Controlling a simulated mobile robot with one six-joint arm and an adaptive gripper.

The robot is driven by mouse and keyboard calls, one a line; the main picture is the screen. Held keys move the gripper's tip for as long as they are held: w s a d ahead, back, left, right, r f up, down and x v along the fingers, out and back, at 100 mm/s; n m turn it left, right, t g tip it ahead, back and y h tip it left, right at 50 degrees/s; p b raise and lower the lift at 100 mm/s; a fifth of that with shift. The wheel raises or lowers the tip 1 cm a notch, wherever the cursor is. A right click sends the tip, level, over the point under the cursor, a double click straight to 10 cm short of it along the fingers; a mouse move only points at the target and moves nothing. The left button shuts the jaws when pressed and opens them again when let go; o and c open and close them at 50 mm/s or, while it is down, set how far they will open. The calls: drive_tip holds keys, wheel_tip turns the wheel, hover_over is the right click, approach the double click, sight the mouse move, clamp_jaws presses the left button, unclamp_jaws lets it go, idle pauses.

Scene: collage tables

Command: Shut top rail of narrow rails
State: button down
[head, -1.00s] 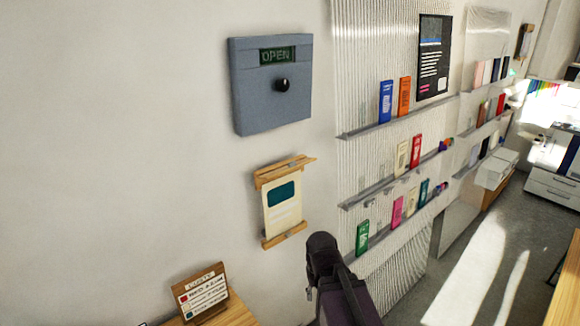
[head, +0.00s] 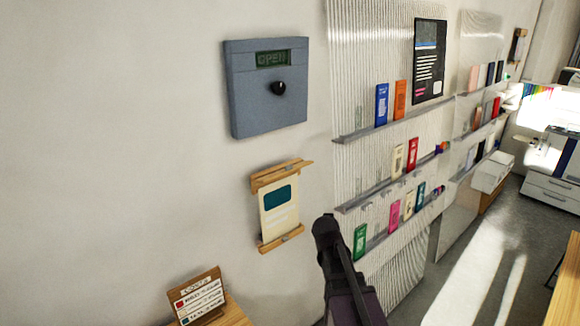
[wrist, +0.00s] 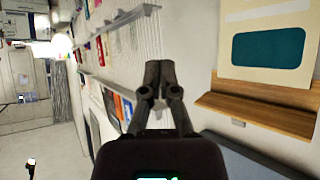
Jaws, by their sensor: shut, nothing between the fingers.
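The narrow rails hold a cream sheet (head: 280,217) with a teal block on the wall. The wooden top rail (head: 281,175) juts out from the wall above the sheet. The wooden bottom rail (head: 281,239) runs along its lower edge. The wrist view is upside down; there the top rail (wrist: 262,110) shows as a ledge beside the sheet (wrist: 265,15), right of my gripper. My gripper (wrist: 157,70) is shut and empty, apart from the rail. In the head view my dark arm stands right of and below the rails; the fingertips are not clear there.
A blue-grey box (head: 266,88) with a black knob and an OPEN sign is on the wall above the rails. Ribbed panels with shelves (head: 385,192) of small coloured books are to the right. A wooden sign (head: 198,296) stands below left.

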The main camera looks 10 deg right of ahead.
drive_tip(key=w+r+n+t+y, duration=0.1)
drive_tip(key=w+r+t, duration=0.6)
drive_tip(key=w+r, duration=0.25)
drive_tip(key=w+a+r+n+t+y+b, duration=0.1)
drive_tip(key=w+a+r+n+y, duration=0.3)
drive_tip(key=n+y, duration=0.5)
drive_tip(key=shift+a+r+y+b, duration=0.45)
drive_tip(key=shift+a+y, duration=0.35)
drive_tip(key=shift+y, duration=1.6)
drive_tip(key=shift+w, duration=0.2)
wheel_tip(320, 180, up, 3)
drive_tip(key=p, duration=0.3)
hover_over(290, 171)
drive_tip(key=w, duration=0.2)
drive_tip(key=shift+s+a, duration=0.15)
drive_tip(key=shift+a, duration=0.25)
drive_tip(key=shift+s+f+b, duration=0.25)
drive_tip(key=shift+f+b, duration=0.3)
drive_tip(key=shift+f, duration=0.1)
drive_tip(key=shift+s+d+f+b, duration=0.25)
drive_tip(key=shift+s+f+b, duration=0.05)
drive_tip(key=shift+f+b, duration=0.4)
drive_tip(key=shift+s+d+f+b, duration=0.2)
drive_tip(key=shift+s+f+b, duration=0.1)
drive_tip(key=shift+f+b, duration=0.4)
